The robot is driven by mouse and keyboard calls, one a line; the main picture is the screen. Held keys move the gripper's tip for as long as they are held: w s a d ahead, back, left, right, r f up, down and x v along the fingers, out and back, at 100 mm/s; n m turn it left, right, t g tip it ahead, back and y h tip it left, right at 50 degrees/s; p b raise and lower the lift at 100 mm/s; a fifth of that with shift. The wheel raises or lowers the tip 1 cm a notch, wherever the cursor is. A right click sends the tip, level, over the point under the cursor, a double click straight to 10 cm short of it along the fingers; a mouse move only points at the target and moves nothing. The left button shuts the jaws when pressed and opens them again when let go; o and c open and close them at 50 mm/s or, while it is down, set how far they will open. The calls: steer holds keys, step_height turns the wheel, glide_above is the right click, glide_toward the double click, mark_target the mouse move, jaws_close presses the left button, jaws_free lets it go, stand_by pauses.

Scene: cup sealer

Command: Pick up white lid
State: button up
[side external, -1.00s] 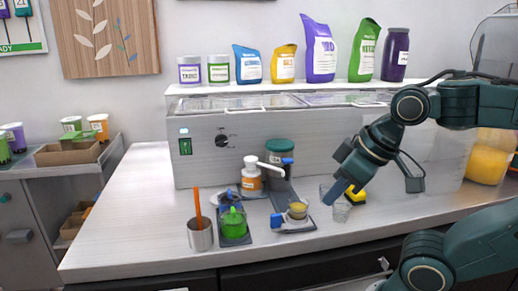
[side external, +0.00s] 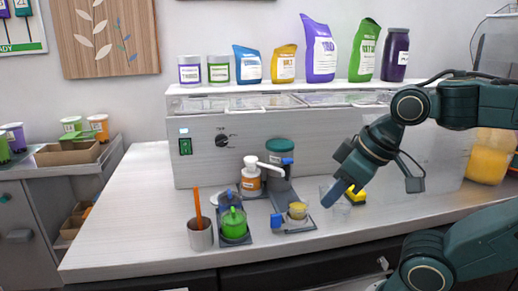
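I cannot make out a white lid for certain. My gripper (side external: 335,194) is at the right of the counter, tilted down to the left, with a blue fingertip low over clear cups. One clear cup (side external: 341,211) stands just under the fingertip, and part of another shows behind it. The gap between the fingers is hidden, and no held thing is visible. A small cup with yellow contents (side external: 298,211) sits left of my gripper on a dark holder with a blue knob (side external: 277,220).
A green-topped device (side external: 233,223), a metal cup with an orange stick (side external: 201,238) and a white pump bottle (side external: 251,175) stand left. A yellow object (side external: 356,195) lies behind my gripper. A long steel case (side external: 330,140) backs the counter. The counter's left side (side external: 130,220) is clear.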

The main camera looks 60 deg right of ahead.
steer(key=shift+o, duration=1.4)
steer(key=w+d+r+m+g, duration=0.1)
steer(key=w+r+m, duration=0.15)
steer(key=w, duration=0.65)
steer(key=w+d+r+m+g, duration=0.2)
steer(key=w+r, duration=0.2)
steer(key=w, duration=0.6)
steer(key=w+d+f+m+g, duration=0.1)
steer(key=w+f, duration=0.3)
steer(key=w, duration=0.4)
steer(key=w+d+f+m+g, duration=0.1)
steer(key=w+d+f, duration=0.3)
steer(key=w, duration=0.5)
steer(key=shift+f+m+g, duration=0.15)
steer(key=shift+m+g, duration=0.15)
steer(key=shift+m, duration=0.55)
steer(key=shift+f, duration=0.1)
